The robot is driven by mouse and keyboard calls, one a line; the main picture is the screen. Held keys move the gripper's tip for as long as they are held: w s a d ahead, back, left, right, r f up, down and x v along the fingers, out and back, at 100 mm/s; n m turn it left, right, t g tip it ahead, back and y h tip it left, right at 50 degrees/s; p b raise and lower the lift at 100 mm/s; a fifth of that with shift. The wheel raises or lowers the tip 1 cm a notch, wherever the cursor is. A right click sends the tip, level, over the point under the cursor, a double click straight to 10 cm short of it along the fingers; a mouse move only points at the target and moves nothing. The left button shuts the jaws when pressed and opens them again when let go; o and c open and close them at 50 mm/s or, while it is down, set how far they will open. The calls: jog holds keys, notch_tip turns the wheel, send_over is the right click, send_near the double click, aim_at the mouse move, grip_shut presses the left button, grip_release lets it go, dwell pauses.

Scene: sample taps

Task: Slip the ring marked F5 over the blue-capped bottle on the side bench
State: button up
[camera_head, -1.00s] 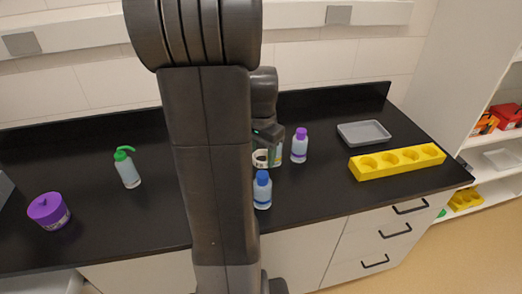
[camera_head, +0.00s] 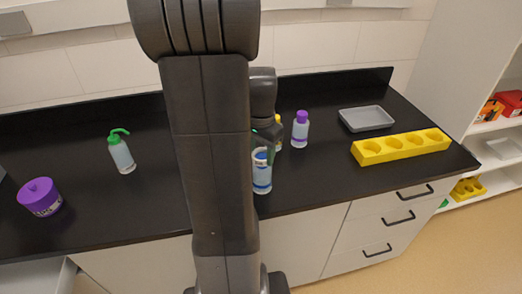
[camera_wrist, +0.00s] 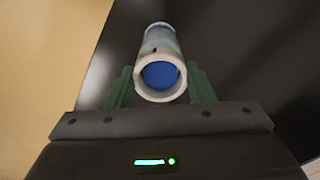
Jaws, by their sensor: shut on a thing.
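My gripper (camera_wrist: 160,80) is shut on a white ring (camera_wrist: 160,97), with one green finger on each side of it. The blue cap (camera_wrist: 160,74) shows inside the ring's opening in the wrist view, and the bottle's pale body (camera_wrist: 160,42) extends beyond it. In the head view the blue-capped bottle (camera_head: 262,180) stands upright near the bench's front edge, with the ring at cap height. How far the ring is down over the cap I cannot tell. The F5 mark is not readable. My arm hides part of the gripper.
A purple-capped bottle (camera_head: 300,130) stands close by on the right; a yellow-topped item (camera_head: 278,120) is partly hidden behind my gripper.

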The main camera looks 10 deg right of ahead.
dwell(0.7)
jog(key=o, duration=1)
jog(key=shift+r, duration=0.15)
jog(key=shift+r+p, duration=2.55)
jog(key=shift+r, duration=0.35)
jog(key=shift+r, duration=2.5)
